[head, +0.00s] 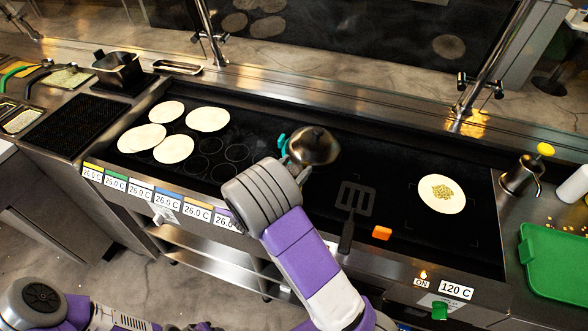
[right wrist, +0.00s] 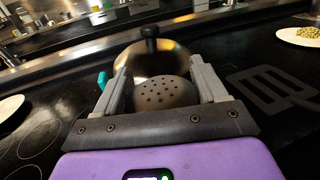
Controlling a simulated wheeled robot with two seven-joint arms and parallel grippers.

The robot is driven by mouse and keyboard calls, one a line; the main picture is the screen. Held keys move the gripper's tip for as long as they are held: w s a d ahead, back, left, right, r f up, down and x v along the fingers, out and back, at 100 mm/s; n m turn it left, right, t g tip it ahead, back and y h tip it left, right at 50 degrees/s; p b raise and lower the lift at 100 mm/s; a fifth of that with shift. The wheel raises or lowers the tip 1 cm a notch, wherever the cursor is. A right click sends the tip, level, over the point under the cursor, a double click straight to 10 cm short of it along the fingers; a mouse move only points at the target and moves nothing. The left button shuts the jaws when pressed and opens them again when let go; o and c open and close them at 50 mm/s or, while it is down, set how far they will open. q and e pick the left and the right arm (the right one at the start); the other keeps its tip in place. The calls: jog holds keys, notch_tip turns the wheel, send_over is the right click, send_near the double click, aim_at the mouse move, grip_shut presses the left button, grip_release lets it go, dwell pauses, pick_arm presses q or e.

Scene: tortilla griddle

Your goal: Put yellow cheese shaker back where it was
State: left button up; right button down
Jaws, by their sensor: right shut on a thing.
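My right gripper (right wrist: 160,85) is shut on a shaker (right wrist: 163,95) with a perforated, dull metallic top, which sits between the two fingers in the right wrist view. No yellow shows on the part in view. In the head view my right gripper (head: 292,168) is over the middle of the black griddle (head: 262,118), and the gripper and wrist hide most of the shaker. I cannot tell whether the shaker touches the surface. A metal dome lid with a black knob (head: 313,147) is just beyond it; it also shows in the right wrist view (right wrist: 150,58). My left gripper is out of view.
Several plain tortillas (head: 207,119) lie at the griddle's left. A tortilla with crumbled topping (head: 442,194) lies at the right. A black spatula (head: 354,203) and an orange block (head: 382,233) are right of my gripper. A teal piece (head: 282,141) is beside the dome. A green board (head: 556,262) is far right.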

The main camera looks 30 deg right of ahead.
jog(key=shift+c, duration=0.3)
grip_release()
jog(key=shift+r, duration=0.2)
jog(key=p+v, duration=0.1)
jog(key=v, duration=1.1)
jog(key=shift+s, duration=0.1)
